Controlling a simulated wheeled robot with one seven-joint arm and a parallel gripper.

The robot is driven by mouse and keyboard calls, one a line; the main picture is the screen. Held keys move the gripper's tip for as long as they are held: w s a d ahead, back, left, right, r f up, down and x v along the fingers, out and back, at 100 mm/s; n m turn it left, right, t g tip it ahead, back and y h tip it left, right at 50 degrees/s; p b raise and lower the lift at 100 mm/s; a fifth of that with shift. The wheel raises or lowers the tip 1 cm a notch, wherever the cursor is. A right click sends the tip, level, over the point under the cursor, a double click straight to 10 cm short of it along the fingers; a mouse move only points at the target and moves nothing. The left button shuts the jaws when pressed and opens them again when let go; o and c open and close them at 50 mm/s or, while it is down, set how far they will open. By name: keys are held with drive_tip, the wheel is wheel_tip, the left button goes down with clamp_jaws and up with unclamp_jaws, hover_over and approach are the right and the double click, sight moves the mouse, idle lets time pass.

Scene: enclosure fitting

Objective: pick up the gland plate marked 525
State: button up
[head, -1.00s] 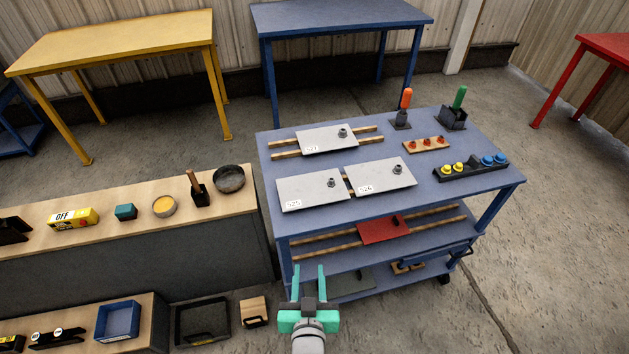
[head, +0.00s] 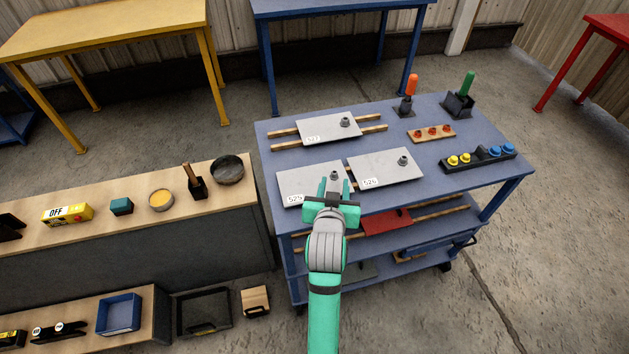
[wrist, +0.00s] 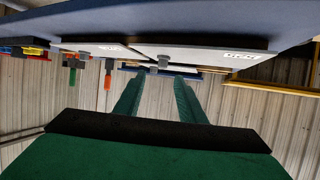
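The grey gland plate marked 525 (head: 300,180) lies flat at the near left of the blue cart's top. A dark knob-like fitting (head: 334,175) stands on its right part. In the wrist view, where the cart appears upside down, the plate (wrist: 205,54) and its fitting (wrist: 163,61) show edge-on. My gripper (head: 333,186) is at the plate's near right side, fingers pointing toward the fitting. In the wrist view the fingers (wrist: 157,82) are apart and empty, with the fitting seen beyond and between their tips. Contact cannot be told. My gripper hides the plate's near right corner.
Another grey plate (head: 390,166), apparently marked 524 or 526, lies close on the right. A third plate (head: 328,129) rests on wooden strips behind. Orange (head: 411,85) and green (head: 467,82) handled tools stand at the back right. A red plate (head: 380,221) is on the shelf below.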

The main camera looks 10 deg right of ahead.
sight(334, 173)
drive_tip(key=x, duration=0.6)
drive_tip(key=shift+a+f, duration=0.1)
drive_tip(key=shift+f, duration=0.05)
drive_tip(key=shift+w+f, duration=0.1)
drive_tip(key=shift+w, duration=0.15)
drive_tip(key=shift+a, duration=0.15)
drive_tip(key=c, duration=0.7)
clamp_jaws()
